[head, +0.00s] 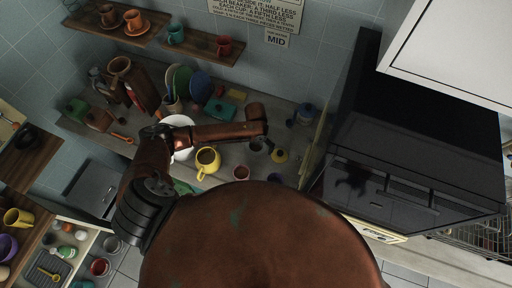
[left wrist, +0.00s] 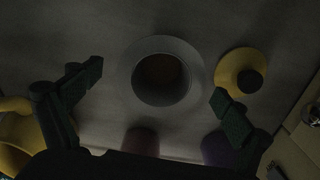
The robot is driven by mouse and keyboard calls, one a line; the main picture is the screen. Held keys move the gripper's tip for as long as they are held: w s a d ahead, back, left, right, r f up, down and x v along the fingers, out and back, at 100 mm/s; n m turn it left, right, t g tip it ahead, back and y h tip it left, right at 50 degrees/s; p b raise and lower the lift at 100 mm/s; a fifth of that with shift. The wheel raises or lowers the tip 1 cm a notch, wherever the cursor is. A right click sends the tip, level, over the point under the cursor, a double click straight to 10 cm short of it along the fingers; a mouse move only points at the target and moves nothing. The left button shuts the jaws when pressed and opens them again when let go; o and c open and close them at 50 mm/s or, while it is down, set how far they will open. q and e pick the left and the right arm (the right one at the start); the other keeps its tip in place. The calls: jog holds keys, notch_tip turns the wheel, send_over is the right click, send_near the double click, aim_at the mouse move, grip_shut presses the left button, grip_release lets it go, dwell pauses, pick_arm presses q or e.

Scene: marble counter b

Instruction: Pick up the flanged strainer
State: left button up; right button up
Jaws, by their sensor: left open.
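The flanged strainer (left wrist: 193,62) looks like a grey round piece with a wide rim around a dark hollow. It stands on the counter in the middle of the left wrist view. In the head view the strainer (head: 256,146) is small and partly hidden by my left arm. My left gripper (left wrist: 156,84) is open, with one finger on each side of the strainer in the picture and neither visibly touching it. In the head view the left gripper (head: 264,137) is above the counter near the strainer. My right gripper is not in view.
A yellow round thing with a dark knob (head: 279,156) is close to the strainer's right. A yellow mug (head: 207,158), a red cup (head: 240,173) and a purple cup (head: 275,178) stand nearby.

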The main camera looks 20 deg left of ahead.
pick_arm(q)
jog(key=shift+f, duration=0.25)
jog(key=c, duration=1.3)
jog(key=shift+o, duration=0.2)
jog(key=shift+r, duration=0.1)
